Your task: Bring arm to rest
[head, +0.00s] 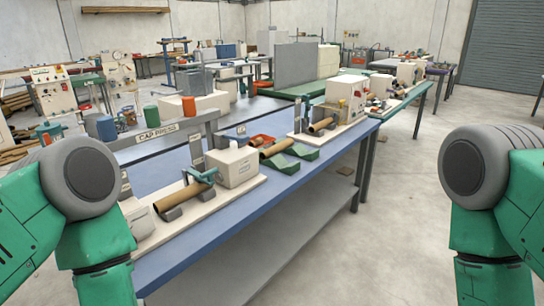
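My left arm (95,200) comes in from the left and bends down at a grey joint. My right arm (490,190) comes in from the right and bends down the same way. Both grippers lie below the picture and are hidden. The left arm covers part of the near left end of the blue workbench (205,245). The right arm is over open floor, apart from the bench. On the bench stands a winder-like machine (236,165) with a brown tube (180,198) on its cradle.
Green trays (282,163) and a second machine (346,92) stand farther along the bench. A grey sign frame reading CAP PRESS (157,134) stands behind. Several cups and more benches fill the back left. Concrete floor (400,220) is clear on the right, before a roller door (505,45).

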